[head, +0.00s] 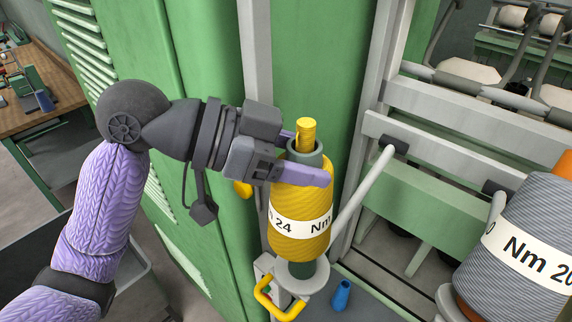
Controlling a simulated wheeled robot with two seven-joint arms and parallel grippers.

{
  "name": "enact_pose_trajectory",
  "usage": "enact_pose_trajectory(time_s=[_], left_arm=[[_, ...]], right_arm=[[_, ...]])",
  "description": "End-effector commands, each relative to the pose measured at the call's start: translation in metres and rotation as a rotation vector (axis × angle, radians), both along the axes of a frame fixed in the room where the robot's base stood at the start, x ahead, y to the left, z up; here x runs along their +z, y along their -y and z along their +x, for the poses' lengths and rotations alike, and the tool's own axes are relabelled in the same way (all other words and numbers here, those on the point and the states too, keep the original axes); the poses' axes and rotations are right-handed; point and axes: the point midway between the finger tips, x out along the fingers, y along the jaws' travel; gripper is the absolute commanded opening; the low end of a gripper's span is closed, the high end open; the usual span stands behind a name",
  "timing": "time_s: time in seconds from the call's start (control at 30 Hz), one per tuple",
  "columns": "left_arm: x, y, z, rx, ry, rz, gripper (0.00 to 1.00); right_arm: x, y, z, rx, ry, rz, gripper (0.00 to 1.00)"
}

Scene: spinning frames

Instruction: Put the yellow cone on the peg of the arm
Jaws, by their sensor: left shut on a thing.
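The yellow cone (285,240), with a white band reading "24 Nm", stands about upright in the middle of the head view. The yellow tip of the peg (307,130) sticks out of the top of its green tube, so the cone is around the peg. The tube's lower end is at the grey disc (315,278) of the arm (362,187); I cannot tell whether it touches. My left gripper (308,157) is shut on the cone at its top, one purple finger in front, the other mostly hidden behind. My right gripper is not in view.
A grey cone (530,235) marked "Nm 20" stands at the right. A blue cone-shaped piece (341,296) and a yellow handle (275,300) are below the yellow cone. Green machine panels (205,70) stand close behind my left arm. A wooden bench (40,100) is at far left.

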Motion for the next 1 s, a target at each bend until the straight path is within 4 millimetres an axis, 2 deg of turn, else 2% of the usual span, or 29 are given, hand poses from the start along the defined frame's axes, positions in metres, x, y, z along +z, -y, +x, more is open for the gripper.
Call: enact_pose_trajectory(time_s=[0.17,0.3,0.6,1.0], left_arm=[[-0.001,0.011,0.013,-0.001,0.001,-0.002,0.0],[-0.02,0.01,0.013,-0.001,0.001,0.0,0.0],[-0.048,0.01,0.012,-0.001,0.0,-0.002,0.0],[-0.083,0.009,0.012,-0.001,0.0,-0.001,0.0]], right_arm=[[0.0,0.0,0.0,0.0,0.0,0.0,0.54],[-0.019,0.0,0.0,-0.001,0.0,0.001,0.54],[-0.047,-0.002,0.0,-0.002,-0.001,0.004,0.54],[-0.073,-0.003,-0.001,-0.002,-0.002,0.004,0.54]])
